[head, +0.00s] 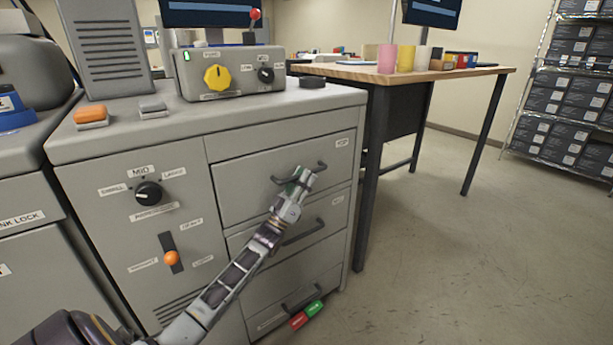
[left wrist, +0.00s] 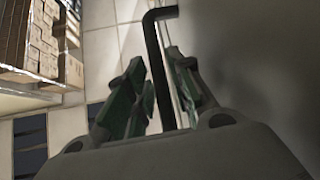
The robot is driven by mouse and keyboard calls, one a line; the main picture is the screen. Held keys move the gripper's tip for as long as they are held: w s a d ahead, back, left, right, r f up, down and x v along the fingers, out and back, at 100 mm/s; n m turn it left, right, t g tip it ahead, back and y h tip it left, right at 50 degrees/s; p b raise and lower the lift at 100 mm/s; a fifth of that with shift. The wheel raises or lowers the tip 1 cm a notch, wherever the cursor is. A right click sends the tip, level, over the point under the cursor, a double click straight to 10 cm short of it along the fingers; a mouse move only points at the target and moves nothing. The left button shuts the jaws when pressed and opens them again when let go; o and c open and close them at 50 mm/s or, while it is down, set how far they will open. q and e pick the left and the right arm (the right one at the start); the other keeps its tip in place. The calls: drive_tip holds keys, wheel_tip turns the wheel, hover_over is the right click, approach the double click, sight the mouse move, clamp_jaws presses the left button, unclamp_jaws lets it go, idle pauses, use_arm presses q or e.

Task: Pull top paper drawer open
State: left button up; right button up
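The top paper drawer (head: 243,183) is in the right half of the grey cabinet, and its front looks flush with the cabinet. Its dark bar handle (head: 321,166) is partly hidden behind my left gripper (head: 304,176). In the left wrist view the bent handle (left wrist: 157,62) runs between the green-padded fingers of my left gripper (left wrist: 160,92). The fingers look spread, one on each side of the bar, with a visible gap on the left side. Whether the right finger touches the bar I cannot tell. My right gripper is in neither view.
A middle drawer handle (head: 305,232) and a bottom drawer handle (head: 302,298) lie below. A wooden-topped table (head: 345,73) stands behind to the right, with a dark leg close to the cabinet. The floor (head: 450,240) right of the cabinet is clear.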

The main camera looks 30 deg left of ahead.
use_arm(q)
drive_tip(key=shift+x, duration=0.9)
drive_tip(key=shift+c, duration=0.5)
clamp_jaws()
